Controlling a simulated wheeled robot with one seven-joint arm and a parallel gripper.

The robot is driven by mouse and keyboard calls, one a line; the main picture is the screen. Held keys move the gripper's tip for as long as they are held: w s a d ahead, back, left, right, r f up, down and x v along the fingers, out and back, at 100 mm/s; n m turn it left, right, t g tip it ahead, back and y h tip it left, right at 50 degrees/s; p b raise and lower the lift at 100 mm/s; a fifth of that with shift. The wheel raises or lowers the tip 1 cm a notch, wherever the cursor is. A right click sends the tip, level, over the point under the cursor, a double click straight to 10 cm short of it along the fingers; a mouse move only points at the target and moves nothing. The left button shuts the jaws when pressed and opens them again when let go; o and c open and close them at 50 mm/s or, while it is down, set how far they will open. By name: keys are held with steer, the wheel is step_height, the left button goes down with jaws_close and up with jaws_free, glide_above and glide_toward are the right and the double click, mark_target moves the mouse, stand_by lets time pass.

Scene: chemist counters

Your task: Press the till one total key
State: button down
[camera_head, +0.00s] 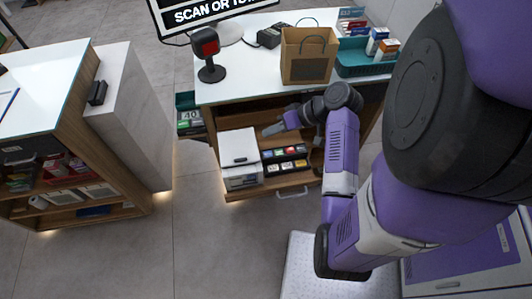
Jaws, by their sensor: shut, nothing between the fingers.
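My gripper (270,131) shows small in the head view, at the end of my purple and black arm. It is shut and empty, its fingers pointing left, in front of the counter's open shelf. It appears above the white boxy machine (239,151) and the row of small boxes; I cannot tell the gap. A small dark keypad-like device (270,37) lies on the white counter top (240,82). I cannot tell which device is till one, and no total key can be made out.
A red-faced scanner (207,50) on a black stand, a brown paper bag (308,57) and a teal basket (358,60) of boxes stand on the counter. A sign (205,12) is behind. Grey floor (195,245) is clear.

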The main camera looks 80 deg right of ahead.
steer(key=shift+f, duration=0.15)
steer(key=b, duration=0.7)
glide_above(271, 155)
step_height(271, 155, down, 7)
steer(key=shift+r, duration=0.1)
steer(key=shift+d+f+b, duration=0.1)
steer(key=shift+f+b, duration=0.35)
steer(key=shift+f, duration=0.4)
steer(key=shift+w+f, duration=0.1)
stand_by(0.8)
steer(key=shift+f, duration=0.3)
steer(key=shift+f, duration=0.4)
stand_by(0.5)
stand_by(0.4)
steer(key=shift+r+p, duration=0.7)
steer(key=shift+r, duration=0.15)
